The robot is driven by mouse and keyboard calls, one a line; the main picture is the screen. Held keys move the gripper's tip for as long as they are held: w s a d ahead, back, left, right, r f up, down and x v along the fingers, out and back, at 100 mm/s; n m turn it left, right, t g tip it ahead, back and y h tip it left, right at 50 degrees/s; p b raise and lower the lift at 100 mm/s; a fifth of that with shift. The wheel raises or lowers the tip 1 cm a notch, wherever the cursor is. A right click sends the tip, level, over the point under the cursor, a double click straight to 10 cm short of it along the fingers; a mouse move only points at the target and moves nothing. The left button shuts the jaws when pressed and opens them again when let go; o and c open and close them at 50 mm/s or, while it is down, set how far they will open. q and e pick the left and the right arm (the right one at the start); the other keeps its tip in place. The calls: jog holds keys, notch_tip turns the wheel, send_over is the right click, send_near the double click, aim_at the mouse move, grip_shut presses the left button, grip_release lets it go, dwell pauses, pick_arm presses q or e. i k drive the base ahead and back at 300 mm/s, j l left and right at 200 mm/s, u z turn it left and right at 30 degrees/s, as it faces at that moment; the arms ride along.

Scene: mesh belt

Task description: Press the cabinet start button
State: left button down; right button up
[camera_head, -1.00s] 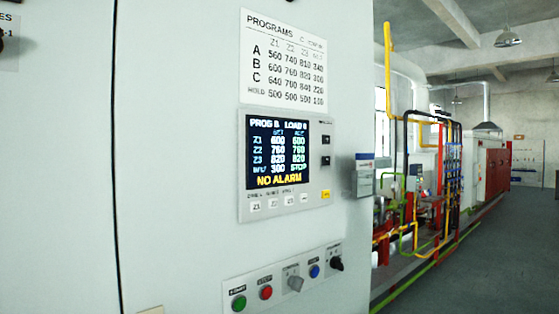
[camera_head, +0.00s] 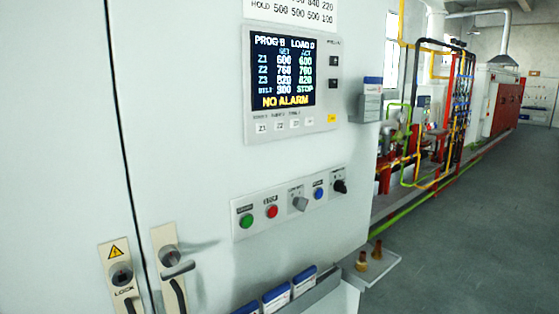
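The cabinet (camera_head: 190,120) is a large pale panel filling the left and middle of the head view. A control strip (camera_head: 290,202) sits below its screen. The green start button (camera_head: 246,220) is at the strip's left end, with a small label above it. The red stop button (camera_head: 272,211) is just right of it. A grey selector knob (camera_head: 299,204), a blue button (camera_head: 318,193) and a black selector (camera_head: 340,186) follow to the right. Nothing covers the green button. Neither gripper is in view.
The screen (camera_head: 283,73) reads "NO ALARM" and belt "STOP". Door handles (camera_head: 172,262) stick out at lower left. A ledge with blue-labelled boxes (camera_head: 276,298) and a small shelf with brass-coloured pieces (camera_head: 362,262) jut out below. Grey floor (camera_head: 480,230) is open at right.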

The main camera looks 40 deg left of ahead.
aim_at(247, 222)
jog(key=u, duration=1.2)
